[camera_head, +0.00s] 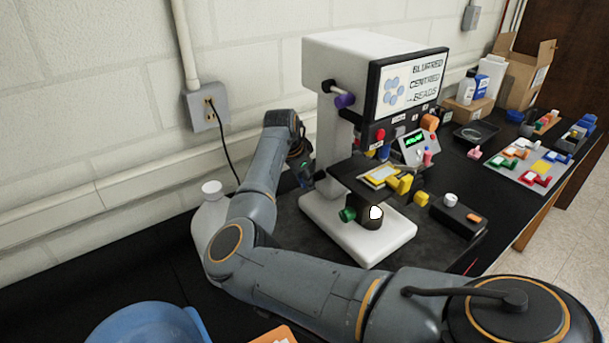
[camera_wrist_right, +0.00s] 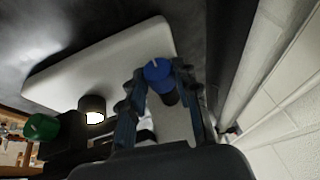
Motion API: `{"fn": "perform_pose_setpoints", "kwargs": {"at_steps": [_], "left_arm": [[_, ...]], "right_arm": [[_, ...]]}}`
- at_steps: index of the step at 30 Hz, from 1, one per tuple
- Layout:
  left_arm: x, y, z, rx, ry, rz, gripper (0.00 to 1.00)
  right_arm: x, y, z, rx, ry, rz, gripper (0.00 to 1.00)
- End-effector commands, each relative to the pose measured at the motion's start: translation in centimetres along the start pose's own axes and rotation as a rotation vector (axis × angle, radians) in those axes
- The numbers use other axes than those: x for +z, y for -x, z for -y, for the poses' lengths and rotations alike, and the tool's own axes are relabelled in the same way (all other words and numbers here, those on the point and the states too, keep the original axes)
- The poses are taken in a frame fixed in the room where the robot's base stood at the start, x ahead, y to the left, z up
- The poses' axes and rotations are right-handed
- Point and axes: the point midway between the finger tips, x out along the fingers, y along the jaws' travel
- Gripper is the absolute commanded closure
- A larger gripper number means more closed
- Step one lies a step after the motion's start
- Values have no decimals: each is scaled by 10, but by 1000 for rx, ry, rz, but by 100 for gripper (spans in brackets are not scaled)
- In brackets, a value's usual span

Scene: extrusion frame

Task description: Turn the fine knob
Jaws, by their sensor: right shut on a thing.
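A white and black microscope (camera_head: 345,60) stands on the bench, its screen (camera_head: 408,85) reading "BLURRED", "CENTRED", "BEADS". My right gripper (camera_head: 312,180) is at the left side of the stand, behind the stage. In the right wrist view a blue knob (camera_wrist_right: 157,69) with a white mark lies between the fingertips of this gripper (camera_wrist_right: 158,80), which is shut on it. The blue knob is hidden in the head view. A green knob (camera_head: 347,214) sits low on the lamp housing; it also shows in the wrist view (camera_wrist_right: 40,127). A purple knob (camera_head: 345,100) is higher up. My left gripper is not in view.
The wall (camera_head: 100,90) with an outlet box (camera_head: 205,107) is close behind my right arm. Yellow knobs (camera_head: 404,184) and a small black control box (camera_head: 450,215) are right of the stage. A blue bowl (camera_head: 150,322) is at front left.

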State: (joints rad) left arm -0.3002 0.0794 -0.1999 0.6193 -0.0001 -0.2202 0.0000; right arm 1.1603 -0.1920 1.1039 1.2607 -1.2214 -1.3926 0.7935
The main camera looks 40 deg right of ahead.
Motion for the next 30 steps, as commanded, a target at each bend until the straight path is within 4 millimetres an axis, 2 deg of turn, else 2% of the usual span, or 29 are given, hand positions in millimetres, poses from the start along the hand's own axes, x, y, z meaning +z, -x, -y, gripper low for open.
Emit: {"fn": "perform_pose_setpoints", "kwargs": {"at_steps": [5,6,9,20,23,30], "left_arm": [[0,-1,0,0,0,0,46],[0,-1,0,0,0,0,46],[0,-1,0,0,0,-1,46],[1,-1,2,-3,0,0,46],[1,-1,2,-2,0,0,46],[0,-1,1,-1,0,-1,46]], "right_arm": [[-1,0,0,-2,0,-3,100],[0,0,0,-2,0,-3,65],[0,0,0,-2,0,-3,46],[0,4,0,-3,-1,-2,46],[0,15,1,-5,-1,-3,46],[0,65,1,-6,-2,-3,46]]}}
